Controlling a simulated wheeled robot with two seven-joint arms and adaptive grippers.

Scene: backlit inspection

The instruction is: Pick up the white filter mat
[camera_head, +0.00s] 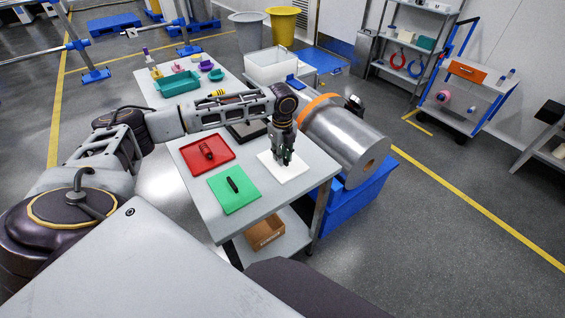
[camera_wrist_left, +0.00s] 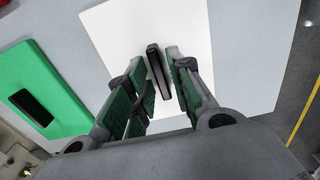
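The white filter mat (camera_head: 292,176) lies flat at the right end of the near table. It also fills the upper middle of the left wrist view (camera_wrist_left: 225,62). My left gripper (camera_head: 283,158) points down over it. In the left wrist view its two fingers (camera_wrist_left: 157,68) stand on either side of a narrow dark block (camera_wrist_left: 158,75). Thin gaps seem to show beside the block, so the fingers look open around it. Whether the block touches the mat is hard to see. My right gripper is not in view.
A red tray (camera_head: 228,164) with a red item and a green mat (camera_head: 226,203) with a dark item (camera_head: 233,185) lie left of the white mat. A large metal roll (camera_head: 352,146) stands close on the right. A cardboard box (camera_head: 264,233) sits on the lower shelf.

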